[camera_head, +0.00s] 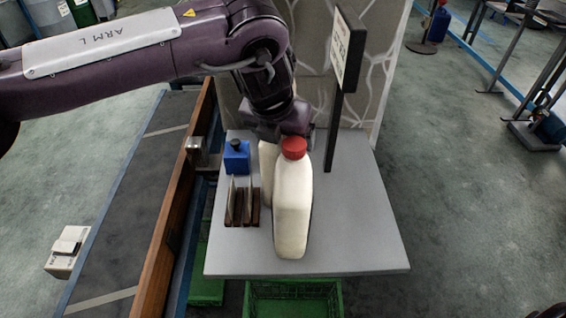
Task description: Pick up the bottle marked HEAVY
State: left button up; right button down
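No HEAVY marking is visible on either from here. My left gripper (283,133) is at the bottles' top end, just behind the red cap. Its fingertips are hidden, so I cannot tell whether it is open, shut or touching anything. My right gripper is not in view.
A blue container with a black cap (236,158) and a dark rack with upright plates (243,205) stand left of the bottles. A sign on a black post (338,100) rises behind right. A conveyor (130,215) runs along the left. The table's right side is clear.

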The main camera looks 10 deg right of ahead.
pick_arm(q)
jog(key=shift+w+f, duration=0.1)
jog(key=shift+f, duration=0.05)
grip_shut()
dwell(0.7)
